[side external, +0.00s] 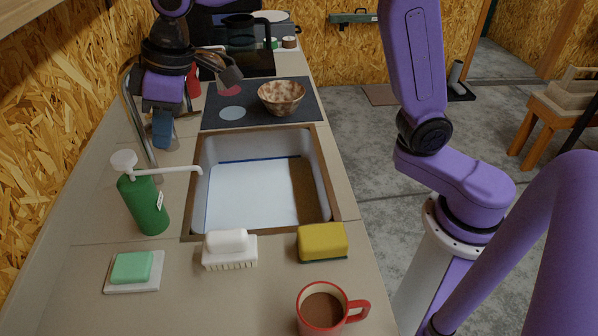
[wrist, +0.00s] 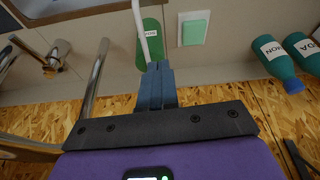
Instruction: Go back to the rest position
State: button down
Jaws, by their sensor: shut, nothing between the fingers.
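My gripper (side external: 162,143) is at the left of the side view, over the counter behind the faucet (side external: 137,105) and left of the sink (side external: 262,190). Its blue fingers are together and empty; in the wrist view the gripper (wrist: 157,66) also shows closed fingers. Beyond them in that view are the green soap dispenser (wrist: 152,42) and a green soap bar (wrist: 194,28). The dispenser also stands at the sink's left in the side view (side external: 150,207).
A patterned bowl (side external: 281,96) sits on a dark mat (side external: 302,110) behind the sink. A brush (side external: 229,248), yellow sponge (side external: 322,241) and red mug (side external: 321,310) stand in front. Teal bottles (wrist: 277,62) show at the wrist view's right. A chipboard wall (side external: 90,90) runs along the left.

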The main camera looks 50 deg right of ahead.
jog(key=s+d+f+n+g+h, duration=0.1)
jog(key=s+d+f, duration=0.3)
jog(key=s+d, duration=0.8)
jog(key=s+d+f+n+g+h, duration=0.1)
jog(key=s+d+f, duration=0.3)
jog(key=s+d, duration=0.8)
jog(key=s, duration=0.2)
jog(key=shift+s+f+n, duration=0.35)
jog(key=shift+s+n, duration=0.05)
